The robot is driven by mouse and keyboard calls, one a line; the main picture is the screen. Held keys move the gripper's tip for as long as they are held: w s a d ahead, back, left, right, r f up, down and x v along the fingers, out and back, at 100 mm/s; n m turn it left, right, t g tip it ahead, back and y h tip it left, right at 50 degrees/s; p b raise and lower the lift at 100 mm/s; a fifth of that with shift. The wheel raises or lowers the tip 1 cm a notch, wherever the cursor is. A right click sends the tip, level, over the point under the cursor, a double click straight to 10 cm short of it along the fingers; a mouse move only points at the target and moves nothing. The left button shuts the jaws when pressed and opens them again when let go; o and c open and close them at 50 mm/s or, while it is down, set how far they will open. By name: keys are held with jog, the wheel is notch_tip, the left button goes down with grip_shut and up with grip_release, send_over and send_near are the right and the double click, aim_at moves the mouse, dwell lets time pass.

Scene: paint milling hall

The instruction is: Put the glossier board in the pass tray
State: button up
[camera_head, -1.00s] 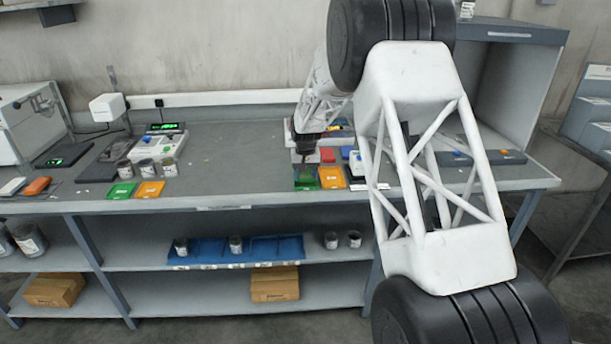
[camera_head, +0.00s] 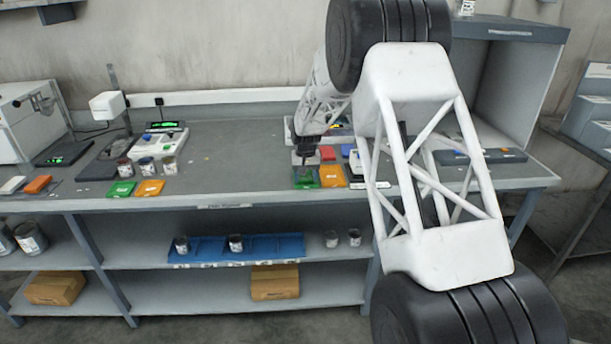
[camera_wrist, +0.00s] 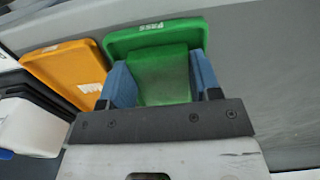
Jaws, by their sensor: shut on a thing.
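The green pass tray (camera_wrist: 150,35), labelled PASS, lies at the top middle of the wrist view. It also shows near the bench's front edge in the head view (camera_head: 306,184). My gripper (camera_wrist: 160,68) is shut on a green board (camera_wrist: 164,80), with one blue finger at each side. The board is over the tray, inside its rim outline as seen from the wrist. I cannot tell whether it touches the tray floor. In the head view my gripper (camera_head: 305,160) points down at the tray, and the board is hard to tell from the tray.
An orange tray (camera_wrist: 68,72) stands close to the left of the pass tray in the wrist view, on the right in the head view (camera_head: 332,177). Red (camera_head: 327,153) and blue (camera_head: 346,151) items lie behind. Another green tray (camera_head: 121,189) and orange tray (camera_head: 149,188) are farther left.

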aim_at(306, 178)
jog(key=o, duration=1)
notch_tip(306, 178, up, 13)
jog(key=shift+r, duration=0.15)
dwell(0.7)
jog(key=s+d+r, duration=0.2)
jog(key=s+r, duration=0.3)
jog(key=s, duration=0.4)
jog(key=s+d+r+t, duration=0.15)
jog(key=s+r, duration=0.25)
jog(key=s, duration=0.6)
jog(key=s+d+r, duration=0.3)
jog(key=s+r, duration=0.2)
jog(key=s, duration=0.4)
jog(key=s+d+f, duration=0.2)
jog(key=s, duration=1.4)
jog(key=s+d+f+t, duration=0.1)
jog(key=s+d+f, duration=0.1)
jog(key=s, duration=1.5)
jog(key=shift+s+f, duration=0.3)
jog(key=shift+f, duration=0.1)
